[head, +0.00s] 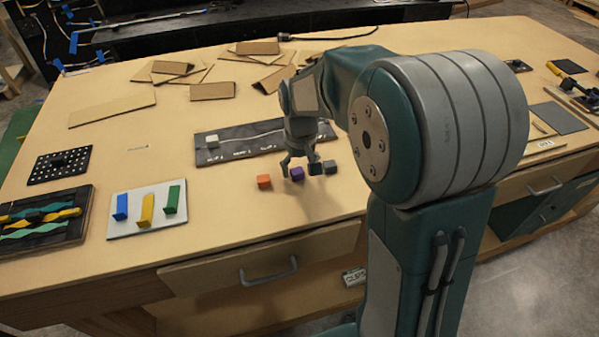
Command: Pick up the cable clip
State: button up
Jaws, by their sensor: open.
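Several small blocks lie in a row on the wooden bench: an orange one (264,181), a purple one (297,174), a dark teal one (315,168) and a grey one (330,166). A light grey piece (212,141) sits on the left part of a black board (222,154) with white lettering and a pale line. I cannot tell for sure which piece is the cable clip. My gripper (300,165) is open and points down, over or just behind the purple block, with one finger close to the dark teal block. Whether it touches either is unclear.
A white tray (128,231) with blue, yellow and green pieces is at left. Beside it are a black panel with coloured strips (45,216) and a perforated black plate (58,165). Cardboard pieces (212,91) lie at the back. Bare bench surrounds the blocks in front.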

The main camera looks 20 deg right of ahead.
jog(key=shift+a+f, duration=0.1)
jog(key=shift+f, duration=0.3)
jog(key=shift+a, duration=0.45)
jog(key=shift+c, duration=0.6)
jog(key=c, duration=0.4)
jog(key=shift+d, duration=0.3)
jog(key=c, duration=0.3)
jog(key=shift+c, duration=0.2)
